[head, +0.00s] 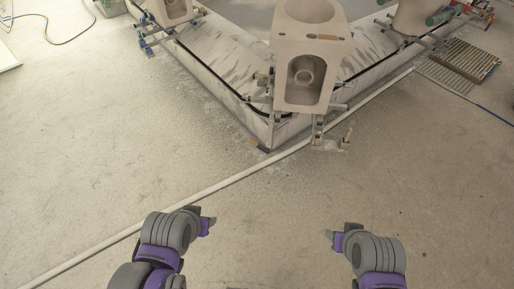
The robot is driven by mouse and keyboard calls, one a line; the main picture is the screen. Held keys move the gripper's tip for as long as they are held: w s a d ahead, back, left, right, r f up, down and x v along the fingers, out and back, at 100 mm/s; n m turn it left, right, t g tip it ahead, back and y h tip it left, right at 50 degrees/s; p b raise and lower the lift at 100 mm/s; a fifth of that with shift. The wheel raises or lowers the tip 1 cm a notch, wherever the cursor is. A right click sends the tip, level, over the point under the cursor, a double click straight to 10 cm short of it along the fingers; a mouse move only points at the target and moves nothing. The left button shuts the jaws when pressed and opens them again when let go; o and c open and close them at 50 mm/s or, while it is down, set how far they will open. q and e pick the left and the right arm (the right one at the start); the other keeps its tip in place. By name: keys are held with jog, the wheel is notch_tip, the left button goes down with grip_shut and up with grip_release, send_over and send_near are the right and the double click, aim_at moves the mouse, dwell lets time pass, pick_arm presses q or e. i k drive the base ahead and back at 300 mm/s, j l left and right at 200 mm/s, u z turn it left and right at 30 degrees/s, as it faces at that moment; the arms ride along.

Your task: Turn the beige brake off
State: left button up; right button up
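No part is clearly marked as the beige brake. A small beige-grey bracket with an upright lever (347,137) juts out low at the front corner of the carousel (240,105), and I cannot tell whether it is the brake. A beige toilet-shaped ceramic piece (308,62) stands above that corner. My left gripper (209,223) is over the floor at lower left, apart from the carousel. My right gripper (331,235) is over the floor at lower right, also apart from it. Both seem empty; their finger gaps are not clear.
A pale pipe (180,207) runs diagonally across the floor between my grippers and the carousel. More ceramic pieces stand on the carousel at upper left (172,10) and upper right. Metal gratings (462,62) lie at right. The floor around my grippers is otherwise clear.

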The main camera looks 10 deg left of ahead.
aim_at(251, 140)
jog(key=i+j, duration=0.2)
jog(key=i+j+z, duration=0.1)
jog(key=j, duration=0.35)
jog(key=i+j, duration=0.3)
jog(key=i+j+z, duration=0.1)
jog(key=j, duration=0.25)
jog(key=i+j+z, duration=0.1)
jog(key=i+j, duration=0.15)
jog(key=j, duration=0.15)
jog(key=i+j, duration=0.2)
jog(key=j, duration=0.15)
jog(key=i+j+z, duration=0.1)
jog(key=j, duration=0.25)
jog(key=i+j, duration=0.2)
jog(key=j, duration=0.2)
